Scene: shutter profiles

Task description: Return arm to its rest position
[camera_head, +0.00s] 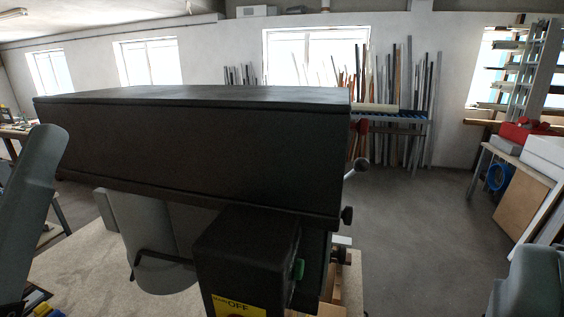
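A grey link of my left arm (32,205) rises along the left edge of the view. A grey link of my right arm (530,285) shows at the lower right corner. Neither gripper is in view, so I cannot see whether they are open, shut or holding anything. No shutter profile can be made out near the arms.
A large black machine housing (195,150) fills the middle, with a black switch box (248,262) marked OFF below it. A pale worktop (85,275) lies underneath. Long profiles (410,105) lean at the back wall. Grey floor (425,220) is clear at right, beside a cluttered bench (515,165).

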